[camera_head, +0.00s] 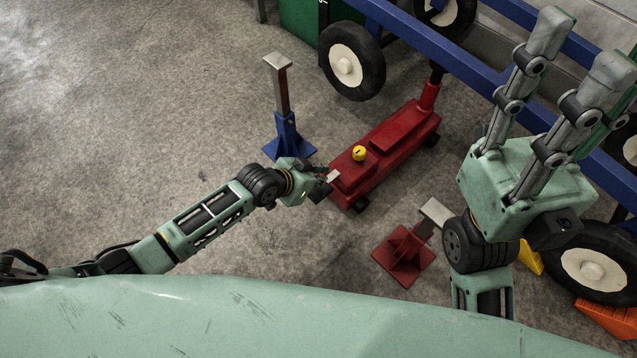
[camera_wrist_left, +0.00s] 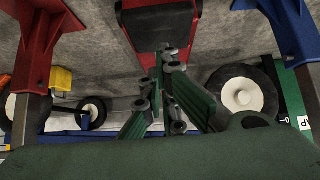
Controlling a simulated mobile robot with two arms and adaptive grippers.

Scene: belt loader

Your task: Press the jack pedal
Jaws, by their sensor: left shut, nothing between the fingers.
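The red floor jack (camera_head: 385,150) lies on the floor beside the blue trailer frame, with a round yellow part (camera_head: 359,153) on top. It also shows at the top of the left wrist view (camera_wrist_left: 158,22). My left gripper (camera_head: 326,181) is shut and empty at the jack's near end. A small pale plate (camera_head: 334,175) shows there, probably the pedal; I cannot tell whether the gripper touches it. In the left wrist view the closed fingers (camera_wrist_left: 166,68) overlap the jack's lower edge. My right gripper (camera_head: 580,55) is raised at the right, its fingers apart and empty.
A blue jack stand (camera_head: 287,132) stands left of the jack and a red one (camera_head: 402,254) stands to its lower right. The blue trailer frame (camera_head: 420,37) has white-hubbed wheels (camera_head: 350,65). An orange chock (camera_head: 607,318) lies lower right. The floor at left is clear.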

